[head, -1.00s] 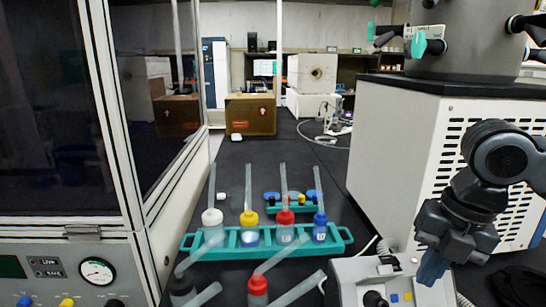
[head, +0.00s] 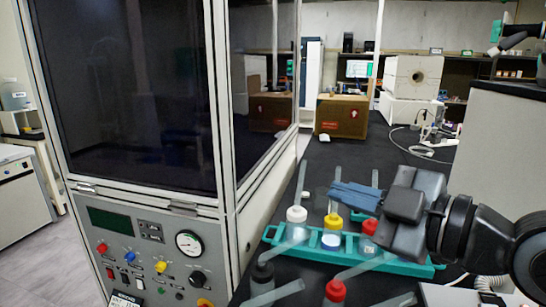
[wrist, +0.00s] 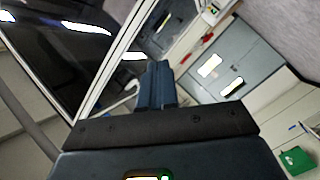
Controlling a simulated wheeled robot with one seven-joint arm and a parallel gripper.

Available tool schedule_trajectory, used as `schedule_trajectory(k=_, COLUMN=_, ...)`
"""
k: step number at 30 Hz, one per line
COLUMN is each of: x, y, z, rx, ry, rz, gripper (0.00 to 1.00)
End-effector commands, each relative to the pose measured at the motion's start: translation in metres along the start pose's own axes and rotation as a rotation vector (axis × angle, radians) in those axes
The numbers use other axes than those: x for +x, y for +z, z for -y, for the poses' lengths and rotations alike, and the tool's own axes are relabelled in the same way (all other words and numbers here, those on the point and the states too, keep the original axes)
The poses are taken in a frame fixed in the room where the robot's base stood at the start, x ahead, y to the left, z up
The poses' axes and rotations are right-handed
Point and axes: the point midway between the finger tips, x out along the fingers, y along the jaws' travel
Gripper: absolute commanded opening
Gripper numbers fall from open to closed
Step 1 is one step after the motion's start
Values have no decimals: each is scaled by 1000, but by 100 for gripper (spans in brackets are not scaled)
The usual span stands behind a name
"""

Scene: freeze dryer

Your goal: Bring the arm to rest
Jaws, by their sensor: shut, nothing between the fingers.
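My gripper (head: 352,197) is at the right of the head view, its blue fingers pointing left and closed together with nothing between them. It appears in front of the teal rack (head: 300,240) and hides part of it; I cannot tell how high above it is. In the wrist view the shut fingers (wrist: 157,85) point away from the camera, toward a blurred glass pane and grey cabinets. My arm comes in from the right edge of the head view.
The rack holds bottles with white (head: 296,214), yellow (head: 333,221) and red caps, with tubes. More tubed bottles (head: 335,291) stand in front. The glass-fronted freeze dryer cabinet (head: 125,95) stands left. A cardboard box (head: 341,117) sits farther back. The black bench beyond the rack is mostly clear.

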Motion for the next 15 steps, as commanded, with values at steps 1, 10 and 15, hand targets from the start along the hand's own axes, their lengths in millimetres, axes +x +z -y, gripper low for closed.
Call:
schedule_trajectory(k=1, x=3, y=-5, z=2, rx=76, ry=55, rz=-23, gripper=0)
schedule_trajectory(k=10, x=-7, y=2, z=22, rx=486, ry=351, rz=-66, gripper=0)
schedule_trajectory(k=15, x=-25, y=21, z=54, rx=692, ry=487, rz=-35, gripper=0)
